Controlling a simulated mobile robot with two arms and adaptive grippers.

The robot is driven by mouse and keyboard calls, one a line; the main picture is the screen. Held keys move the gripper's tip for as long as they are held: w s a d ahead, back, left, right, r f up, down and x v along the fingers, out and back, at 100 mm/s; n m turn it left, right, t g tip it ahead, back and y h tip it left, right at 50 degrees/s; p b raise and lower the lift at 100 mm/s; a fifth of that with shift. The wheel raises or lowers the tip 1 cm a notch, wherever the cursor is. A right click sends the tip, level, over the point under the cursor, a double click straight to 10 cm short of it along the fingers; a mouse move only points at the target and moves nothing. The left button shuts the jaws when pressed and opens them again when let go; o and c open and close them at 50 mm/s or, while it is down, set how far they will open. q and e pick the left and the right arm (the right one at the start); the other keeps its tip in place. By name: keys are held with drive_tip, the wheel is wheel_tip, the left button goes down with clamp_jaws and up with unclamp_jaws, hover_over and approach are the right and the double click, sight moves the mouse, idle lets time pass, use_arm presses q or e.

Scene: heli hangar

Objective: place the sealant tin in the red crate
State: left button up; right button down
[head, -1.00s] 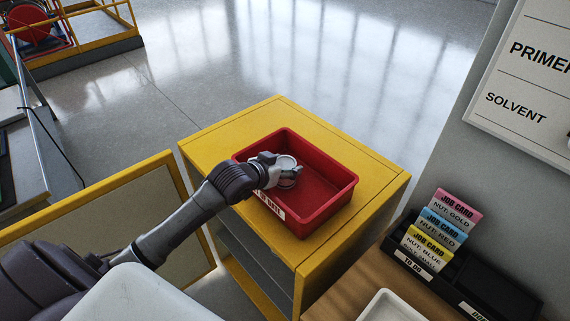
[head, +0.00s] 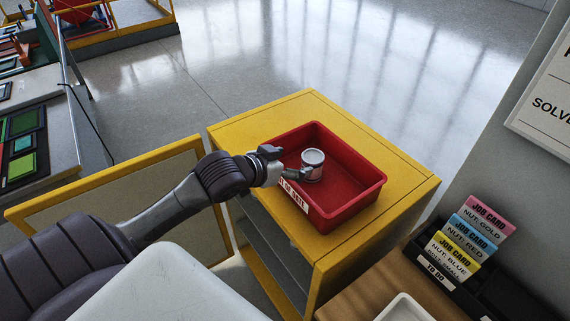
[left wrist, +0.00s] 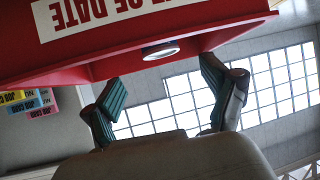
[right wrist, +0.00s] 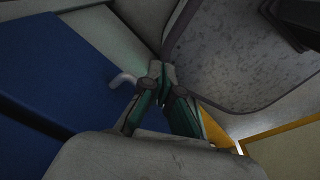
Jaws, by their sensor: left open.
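The sealant tin (head: 313,166) is a small silvery-white can. It stands upright inside the red crate (head: 345,212), towards its left side. The crate sits on top of a yellow cabinet, and its label ends in "OF DATE". My left gripper (head: 300,174) is open at the crate's left rim, beside the tin. In the left wrist view the open fingers (left wrist: 160,92) have a gap between them, and part of the tin (left wrist: 160,51) shows past the crate's edge (left wrist: 215,40). My right gripper (right wrist: 160,68) shows only in the right wrist view, its fingertips together with nothing visible between them.
The yellow cabinet (head: 400,205) has bare top around the crate and an open door (head: 120,185) at left. A black job-card holder (head: 455,265) and a white tray (head: 405,308) are at lower right. A wall sign (head: 545,105) hangs at right.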

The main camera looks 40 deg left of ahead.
use_arm(q)
drive_tip(key=shift+v, duration=1.25)
